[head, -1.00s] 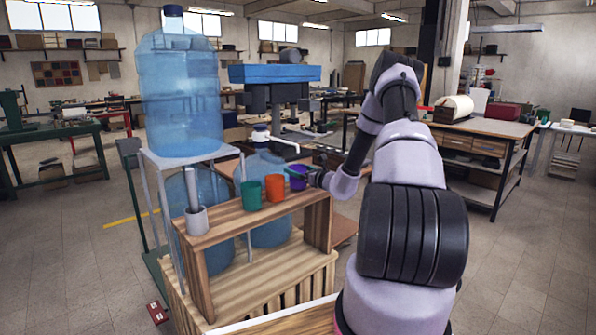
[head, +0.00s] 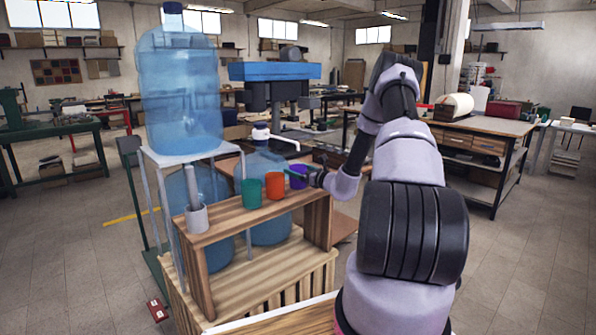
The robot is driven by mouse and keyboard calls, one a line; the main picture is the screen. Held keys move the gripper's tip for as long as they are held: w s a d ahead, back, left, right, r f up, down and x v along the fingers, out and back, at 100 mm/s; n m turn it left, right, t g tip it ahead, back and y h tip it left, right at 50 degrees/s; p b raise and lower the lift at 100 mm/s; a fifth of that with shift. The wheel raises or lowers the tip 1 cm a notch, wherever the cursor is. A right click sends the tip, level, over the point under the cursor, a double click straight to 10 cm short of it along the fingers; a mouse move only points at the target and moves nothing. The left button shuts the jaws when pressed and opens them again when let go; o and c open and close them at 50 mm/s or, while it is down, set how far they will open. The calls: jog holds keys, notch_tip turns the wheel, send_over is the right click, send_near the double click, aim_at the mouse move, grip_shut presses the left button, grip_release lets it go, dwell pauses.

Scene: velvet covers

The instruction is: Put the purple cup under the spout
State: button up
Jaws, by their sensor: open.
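The purple cup (head: 298,177) stands upright at the right end of the wooden shelf (head: 228,218). My gripper (head: 308,174) is at the cup's right side, with its fingers reaching toward or around it; the cup and distance hide whether they touch. The jaws are open. A white spout (head: 284,140) sticks out to the right from a white pump top (head: 261,132) on a blue water bottle (head: 264,165) behind the shelf. The cup is in front of the spout and a little to its right, lower in the picture.
An orange cup (head: 274,186) and a green cup (head: 251,193) stand in a row left of the purple cup. A grey-white holder (head: 197,218) stands at the shelf's left end. A large blue bottle (head: 180,95) sits on a metal stand (head: 190,153) at left.

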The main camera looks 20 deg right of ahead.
jog(key=v, duration=1)
jog(key=s+a+r+n+g+y, duration=0.3)
jog(key=s+a+r+n+g, duration=0.4)
jog(key=a+r, duration=0.35)
jog(key=s+a+r+n+g+y, duration=0.3)
jog(key=s+a+r+n+g, duration=0.3)
jog(key=a+r+n, duration=0.4)
jog(key=s+r+n+t+h, duration=0.1)
jog(key=s+r+n+h, duration=0.2)
jog(key=s, duration=0.4)
jog(key=s+d+r+n+t+h, duration=0.1)
jog(key=s+r+n+h, duration=0.2)
jog(key=s, duration=0.4)
jog(key=s+r+n+t+h, duration=0.1)
jog(key=s+r+n+h, duration=0.2)
jog(key=s, duration=0.4)
jog(key=shift+s+d+r+n+h, duration=0.35)
jog(key=shift+n+h, duration=0.25)
jog(key=shift+n, duration=0.3)
